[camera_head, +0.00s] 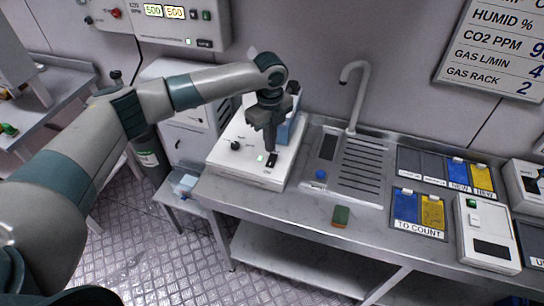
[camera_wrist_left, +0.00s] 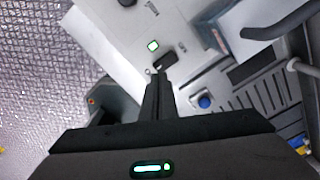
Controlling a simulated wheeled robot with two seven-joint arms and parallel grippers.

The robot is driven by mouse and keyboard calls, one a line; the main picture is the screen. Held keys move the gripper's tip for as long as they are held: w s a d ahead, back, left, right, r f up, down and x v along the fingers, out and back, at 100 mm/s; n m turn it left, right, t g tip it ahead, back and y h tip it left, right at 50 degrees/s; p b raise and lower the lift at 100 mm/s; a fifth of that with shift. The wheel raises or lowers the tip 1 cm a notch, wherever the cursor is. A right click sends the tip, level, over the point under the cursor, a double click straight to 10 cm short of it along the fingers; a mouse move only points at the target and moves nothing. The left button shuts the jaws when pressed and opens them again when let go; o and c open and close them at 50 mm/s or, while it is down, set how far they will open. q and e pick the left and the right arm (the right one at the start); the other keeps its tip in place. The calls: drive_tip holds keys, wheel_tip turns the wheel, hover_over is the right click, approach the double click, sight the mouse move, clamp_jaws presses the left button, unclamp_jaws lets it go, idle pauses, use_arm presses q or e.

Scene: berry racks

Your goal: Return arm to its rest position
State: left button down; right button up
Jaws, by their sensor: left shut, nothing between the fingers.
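My left arm reaches in from the left in the head view. My left gripper (camera_head: 270,150) points down over the front of a white bench device (camera_head: 232,160). Its fingers are shut with nothing between them. In the left wrist view the shut fingers (camera_wrist_left: 160,88) end close to a black rocker switch (camera_wrist_left: 165,61) beside a lit green square (camera_wrist_left: 153,46); I cannot tell whether they touch it. The switch also shows in the head view (camera_head: 273,160), just below the fingertips. My right gripper is not in view.
A steel sink (camera_head: 345,165) with a curved tap (camera_head: 354,90) lies right of the device. A green and brown sponge (camera_head: 341,216) sits at the bench front. A "TO COUNT" tray (camera_head: 419,232) and a white box (camera_head: 487,235) stand further right. A dark gas cylinder (camera_head: 150,150) stands left.

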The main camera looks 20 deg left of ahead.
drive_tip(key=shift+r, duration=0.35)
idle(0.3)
